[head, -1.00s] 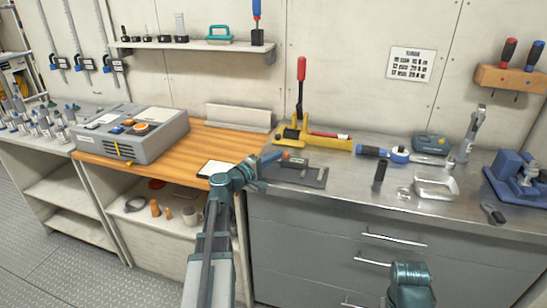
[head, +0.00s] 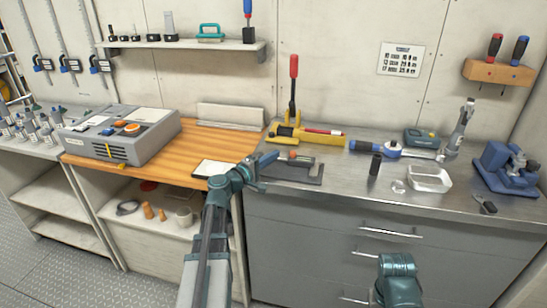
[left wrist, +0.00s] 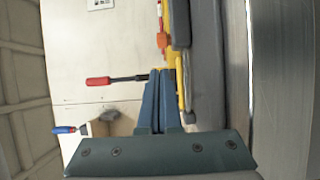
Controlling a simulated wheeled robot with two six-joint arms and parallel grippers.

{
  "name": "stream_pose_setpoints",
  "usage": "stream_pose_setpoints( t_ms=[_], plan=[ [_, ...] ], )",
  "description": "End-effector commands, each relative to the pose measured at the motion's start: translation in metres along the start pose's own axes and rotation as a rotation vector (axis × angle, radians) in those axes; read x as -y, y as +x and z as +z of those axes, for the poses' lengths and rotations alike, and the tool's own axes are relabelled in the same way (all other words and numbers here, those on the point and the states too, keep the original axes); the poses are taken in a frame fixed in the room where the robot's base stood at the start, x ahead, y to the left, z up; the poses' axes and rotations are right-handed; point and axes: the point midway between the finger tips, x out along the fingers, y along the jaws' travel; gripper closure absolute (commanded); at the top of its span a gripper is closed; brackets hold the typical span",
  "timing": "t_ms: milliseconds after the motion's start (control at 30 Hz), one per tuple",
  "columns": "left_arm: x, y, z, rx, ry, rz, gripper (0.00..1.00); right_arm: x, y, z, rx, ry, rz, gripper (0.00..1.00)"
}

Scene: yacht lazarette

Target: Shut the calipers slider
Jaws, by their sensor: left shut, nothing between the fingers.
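The calipers (head: 300,174) appear to be the dark grey, flat L-shaped tool lying on the metal bench, with one jaw at its right end. A small orange-tipped part (head: 293,155), perhaps on its slider, stands on its back edge. How far the slider is open cannot be told. My left gripper (head: 268,161) is at the left end of this tool, close to it; contact cannot be made out. In the left wrist view its two blue fingers (left wrist: 159,74) are together and empty.
A yellow-based tool with a red upright handle (head: 293,85) stands just behind the calipers. A blue-and-steel tool (head: 390,150), a black cylinder (head: 374,164) and a white tray (head: 430,179) lie to the right. A grey control box (head: 125,135) sits left on the wooden top.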

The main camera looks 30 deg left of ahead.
Motion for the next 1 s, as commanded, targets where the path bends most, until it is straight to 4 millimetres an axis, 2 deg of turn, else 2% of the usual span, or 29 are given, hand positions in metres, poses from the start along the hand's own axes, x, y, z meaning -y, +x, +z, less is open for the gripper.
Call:
stream_pose_setpoints(
  t_ms=[33,600,800,1000],
  plan=[
    [0.000,-0.001,-0.001,0.000,0.000,0.000,1.00,0.000,0.000,0.000,0.000,0.000,0.000,1.00],
    [0.000,-0.087,-0.001,-0.004,0.000,0.000,1.00,0.000,0.000,0.000,0.000,0.000,0.000,1.00],
    [0.000,-0.100,-0.001,-0.002,0.000,0.000,1.00,0.000,0.000,0.000,0.000,0.000,0.000,1.00],
    [0.000,-0.101,-0.001,-0.001,0.000,0.000,1.00,0.000,0.000,0.000,0.000,0.000,0.000,1.00]
  ],
)
